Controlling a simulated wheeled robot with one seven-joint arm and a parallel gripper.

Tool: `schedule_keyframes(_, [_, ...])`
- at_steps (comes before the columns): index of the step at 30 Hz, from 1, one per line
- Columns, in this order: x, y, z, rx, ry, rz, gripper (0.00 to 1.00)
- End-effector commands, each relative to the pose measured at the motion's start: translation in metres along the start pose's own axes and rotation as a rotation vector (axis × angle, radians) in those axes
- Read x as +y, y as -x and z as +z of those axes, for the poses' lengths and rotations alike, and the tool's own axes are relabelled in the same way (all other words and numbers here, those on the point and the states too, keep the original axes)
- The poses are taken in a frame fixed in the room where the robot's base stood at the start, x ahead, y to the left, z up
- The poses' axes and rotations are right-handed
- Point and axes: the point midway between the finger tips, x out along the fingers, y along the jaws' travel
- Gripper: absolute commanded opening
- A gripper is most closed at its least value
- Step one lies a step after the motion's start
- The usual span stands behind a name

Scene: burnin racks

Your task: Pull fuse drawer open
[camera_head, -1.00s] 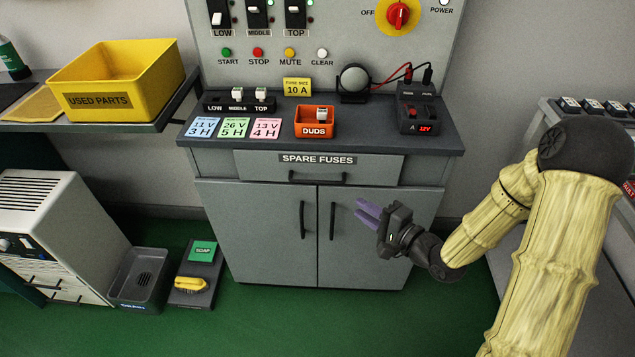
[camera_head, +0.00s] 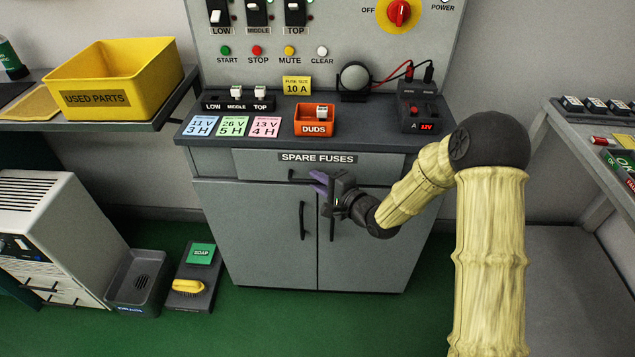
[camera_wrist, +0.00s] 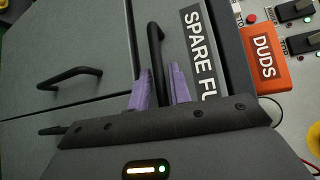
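The fuse drawer (camera_head: 250,163), labelled SPARE FUSES, is closed and sits flush in the grey cabinet below the countertop. Its black bar handle (camera_head: 291,175) is partly hidden behind my gripper (camera_head: 316,181) in the head view. My gripper's purple fingers are spread apart at the right part of the handle. In the wrist view, the drawer handle (camera_wrist: 155,45) runs between the two fingers of my gripper (camera_wrist: 160,88), one on each side. The fingers look open around the bar, not clamped on it.
Two cabinet doors (camera_head: 262,235) with vertical handles are below the drawer. The countertop above holds an orange DUDS bin (camera_head: 314,128), fuse holder (camera_head: 238,104) and a meter (camera_head: 418,115). A yellow used parts bin (camera_head: 115,80) is at left; a side bench (camera_head: 590,150) is at right.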

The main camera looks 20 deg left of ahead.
Motion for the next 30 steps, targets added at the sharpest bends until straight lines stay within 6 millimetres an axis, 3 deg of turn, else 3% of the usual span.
schedule_keyframes(9, [0.0,-0.003,0.0,0.0,0.0,0.0,0.2])
schedule_keyframes(12, [0.0,-0.003,0.0,0.0,0.0,0.0,0.0])
schedule_keyframes(30, [0.002,0.007,0.001,0.005,-0.003,0.003,0.0])
